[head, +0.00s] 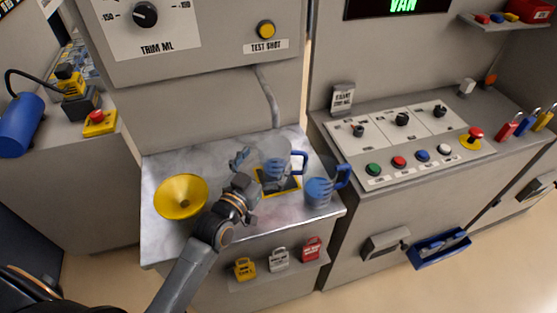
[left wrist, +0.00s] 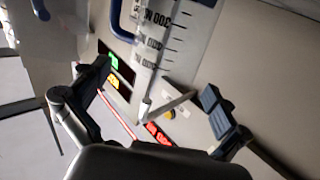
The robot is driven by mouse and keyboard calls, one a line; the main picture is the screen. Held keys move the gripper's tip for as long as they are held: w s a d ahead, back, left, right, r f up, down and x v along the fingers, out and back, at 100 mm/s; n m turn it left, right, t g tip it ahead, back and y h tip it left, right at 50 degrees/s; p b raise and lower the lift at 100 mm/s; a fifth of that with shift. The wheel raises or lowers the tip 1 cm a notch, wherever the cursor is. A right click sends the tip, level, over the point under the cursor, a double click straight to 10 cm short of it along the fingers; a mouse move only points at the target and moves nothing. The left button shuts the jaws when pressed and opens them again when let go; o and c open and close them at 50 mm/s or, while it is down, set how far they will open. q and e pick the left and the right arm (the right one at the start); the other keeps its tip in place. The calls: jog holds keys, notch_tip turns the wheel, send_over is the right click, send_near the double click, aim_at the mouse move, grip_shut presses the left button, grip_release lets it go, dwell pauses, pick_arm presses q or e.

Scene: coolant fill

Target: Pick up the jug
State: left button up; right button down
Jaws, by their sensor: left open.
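A clear jug (head: 273,157) with a blue handle stands on a dark pad with a yellow border (head: 277,188), under the grey spout of the machine. A second jug (head: 318,191), with a blue handle and blue contents, stands to its right near the counter's edge. My left gripper (head: 246,172) is open and empty, just left of the clear jug. In the left wrist view, a clear jug wall with dark volume marks (left wrist: 160,45) shows ahead, between the spread fingers (left wrist: 155,88). I cannot tell whether they touch it. My right gripper is not in view.
The spout (head: 268,98) hangs above the clear jug. A button panel (head: 400,140) stands to the right.

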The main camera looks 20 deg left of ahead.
aim_at(276, 146)
pick_arm(q)
jog(key=shift+w+d+r+p, duration=0.1)
jog(key=shift+w+r+p, duration=0.25)
jog(key=shift+w, duration=0.25)
jog(key=w, duration=0.2)
jog(key=w+d+p, duration=0.1)
jog(key=w, duration=0.1)
jog(key=shift+f, duration=0.3)
jog(key=shift+s+a, duration=0.1)
jog(key=shift+s, duration=0.05)
jog(key=shift+c, duration=0.8)
jog(key=c, duration=1.7)
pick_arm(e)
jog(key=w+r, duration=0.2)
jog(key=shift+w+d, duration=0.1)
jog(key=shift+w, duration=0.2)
pick_arm(q)
jog(key=shift+c, duration=0.2)
